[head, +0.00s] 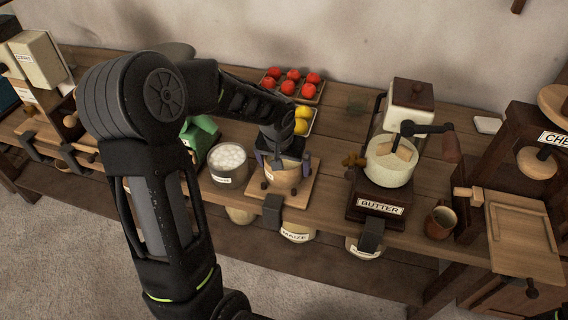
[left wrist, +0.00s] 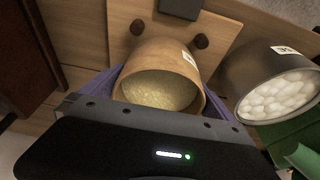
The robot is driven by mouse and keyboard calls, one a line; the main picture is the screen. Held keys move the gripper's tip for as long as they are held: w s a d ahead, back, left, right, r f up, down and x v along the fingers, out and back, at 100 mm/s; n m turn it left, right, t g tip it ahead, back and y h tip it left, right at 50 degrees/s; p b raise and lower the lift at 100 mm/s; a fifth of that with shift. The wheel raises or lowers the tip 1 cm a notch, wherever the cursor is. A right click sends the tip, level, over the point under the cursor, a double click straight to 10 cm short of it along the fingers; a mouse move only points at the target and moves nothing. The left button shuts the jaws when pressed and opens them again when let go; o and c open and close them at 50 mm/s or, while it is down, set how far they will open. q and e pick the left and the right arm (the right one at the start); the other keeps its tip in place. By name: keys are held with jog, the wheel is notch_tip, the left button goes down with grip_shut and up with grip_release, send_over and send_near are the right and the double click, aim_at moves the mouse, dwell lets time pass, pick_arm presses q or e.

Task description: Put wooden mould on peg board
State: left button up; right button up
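The wooden mould (head: 284,175) is a round, open-topped wooden cup with a pale grainy filling. It also shows close up in the left wrist view (left wrist: 170,60), with a small white label on its side. My left gripper (head: 283,160) is shut on it, with a purple finger against each side. The peg board (head: 299,197), a light wooden board with dark pegs, lies under the mould on the bench. It shows behind the mould in the left wrist view (left wrist: 222,36). Whether the mould's base touches the board is hidden. My right gripper is out of view.
A grey pot of white balls (head: 228,162) stands close to the left of the board. A butter churn (head: 390,165) stands to the right. Trays of red (head: 299,94) and yellow fruit lie behind. A small brown jug (head: 440,221) is near the front edge.

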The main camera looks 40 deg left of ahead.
pick_arm(q)
jog(key=shift+r, duration=0.15)
jog(key=shift+s+r, duration=0.1)
jog(key=shift+r, duration=0.45)
jog(key=v, duration=1.1)
jog(key=shift+s+f, duration=0.1)
